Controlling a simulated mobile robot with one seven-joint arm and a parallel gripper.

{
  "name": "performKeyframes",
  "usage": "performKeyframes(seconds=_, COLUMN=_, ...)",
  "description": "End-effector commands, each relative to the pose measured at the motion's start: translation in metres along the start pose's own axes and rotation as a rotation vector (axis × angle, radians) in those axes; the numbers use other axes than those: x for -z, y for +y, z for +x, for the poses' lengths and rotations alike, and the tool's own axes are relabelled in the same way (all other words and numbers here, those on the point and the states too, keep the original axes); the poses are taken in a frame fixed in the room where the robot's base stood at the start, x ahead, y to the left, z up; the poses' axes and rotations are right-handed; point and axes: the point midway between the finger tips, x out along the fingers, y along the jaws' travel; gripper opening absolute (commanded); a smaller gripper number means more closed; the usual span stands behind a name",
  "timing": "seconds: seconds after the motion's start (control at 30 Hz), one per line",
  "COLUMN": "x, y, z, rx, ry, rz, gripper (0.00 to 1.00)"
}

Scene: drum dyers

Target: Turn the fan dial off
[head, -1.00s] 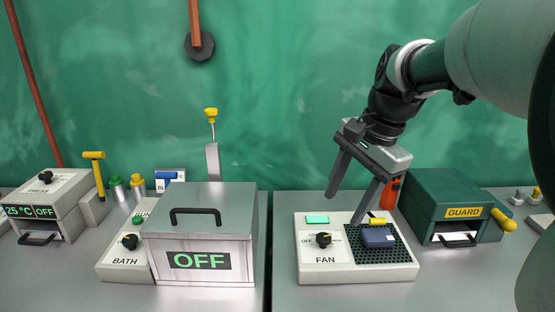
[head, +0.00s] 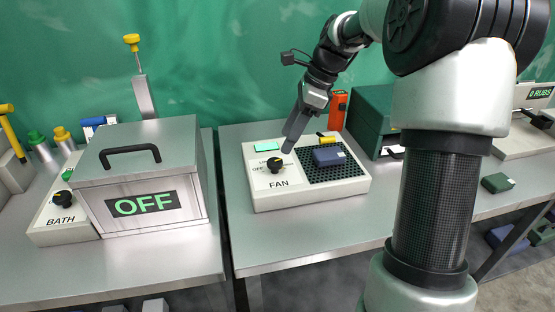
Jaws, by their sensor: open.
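The fan dial (head: 275,166) is a black knob with a yellow pointer mark on the white fan box (head: 275,201). "OFF" is printed to its left, and other print above it is partly too small to read. The pointer's exact setting is hard to make out. My gripper (head: 287,150) is just above and to the right of the dial, fingers pointing down toward it. The fingers are seen nearly edge-on, overlapping, and appear apart from the dial. Nothing shows between them. A green indicator (head: 267,147) sits at the box's back left.
A blue block (head: 329,156) lies on the fan's black grille (head: 348,172), with a yellow handle (head: 327,138) behind it. The steel bath box (head: 143,170) stands left across a gap between tables. An orange device (head: 338,110) and green guard box (head: 373,115) stand behind. The front table is clear.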

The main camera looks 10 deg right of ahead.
Motion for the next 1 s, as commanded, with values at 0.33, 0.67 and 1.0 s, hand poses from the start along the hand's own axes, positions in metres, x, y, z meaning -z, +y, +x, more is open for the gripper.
performKeyframes(seconds=0.33, x=0.0, y=0.0, z=0.066, rx=-0.002, ry=0.0, rz=-0.001, gripper=0.52)
performKeyframes(seconds=0.67, x=0.0, y=0.0, z=0.079, rx=0.0, ry=0.001, rz=-0.002, gripper=0.52)
performKeyframes(seconds=1.0, x=0.0, y=0.0, z=0.079, rx=0.0, ry=0.001, rz=-0.001, gripper=0.2)
